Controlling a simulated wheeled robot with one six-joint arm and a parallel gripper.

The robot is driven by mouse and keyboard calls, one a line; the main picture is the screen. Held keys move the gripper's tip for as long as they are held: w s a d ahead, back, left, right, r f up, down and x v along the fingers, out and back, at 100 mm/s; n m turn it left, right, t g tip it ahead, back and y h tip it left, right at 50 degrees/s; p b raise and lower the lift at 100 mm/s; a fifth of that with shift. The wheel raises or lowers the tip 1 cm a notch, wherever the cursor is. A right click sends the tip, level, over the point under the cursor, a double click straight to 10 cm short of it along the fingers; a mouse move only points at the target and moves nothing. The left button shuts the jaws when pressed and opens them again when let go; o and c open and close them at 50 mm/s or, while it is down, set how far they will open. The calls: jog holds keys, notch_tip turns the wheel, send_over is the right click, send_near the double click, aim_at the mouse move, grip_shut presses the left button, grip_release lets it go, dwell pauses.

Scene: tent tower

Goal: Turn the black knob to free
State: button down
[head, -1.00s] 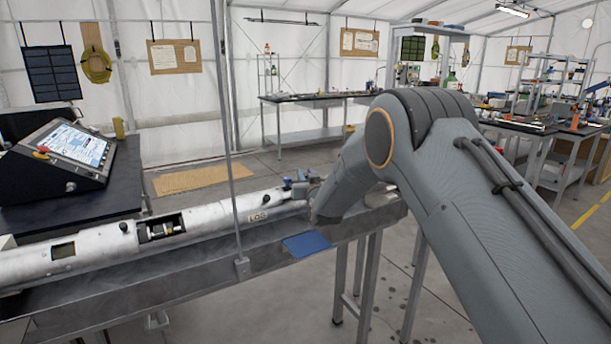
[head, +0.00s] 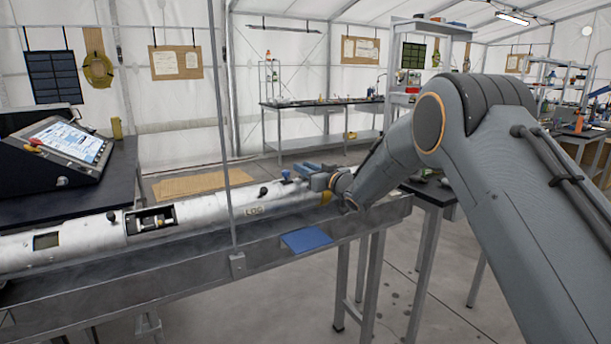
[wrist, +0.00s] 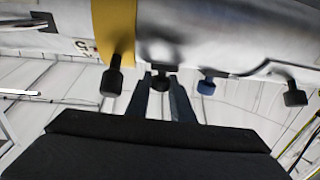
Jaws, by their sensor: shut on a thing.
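A silver tube (head: 205,220) lies along the bench, marked "LOG". In the wrist view several knobs stick out from it. One small black knob (wrist: 160,83) is between the two dark blue fingers of my gripper (wrist: 162,85), which is shut on it. A blue knob (wrist: 207,86) sits just right of the fingers, a longer black knob (wrist: 112,78) is left at the yellow band (wrist: 113,28), and another black knob (wrist: 294,96) is far right. In the head view my gripper (head: 303,169) is at the tube's right end; the held knob is hidden there. Its turn angle cannot be told.
The tube rests on a metal bench (head: 205,272) with a blue pad (head: 306,240) at its front edge. A thin upright post (head: 228,130) stands before the tube. A console with a screen (head: 70,140) is at left. Open floor lies right of the bench.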

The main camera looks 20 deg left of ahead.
jog(key=shift+r+n+g+y+b, duration=0.1)
jog(key=shift+n+g+y+b, duration=0.35)
jog(key=shift+n+g, duration=0.4)
jog(key=c, duration=1.6)
grip_release()
jog(key=shift+o, duration=0.2)
jog(key=b+v, duration=0.1)
jog(key=v, duration=0.7)
jog(key=shift+a, duration=0.15)
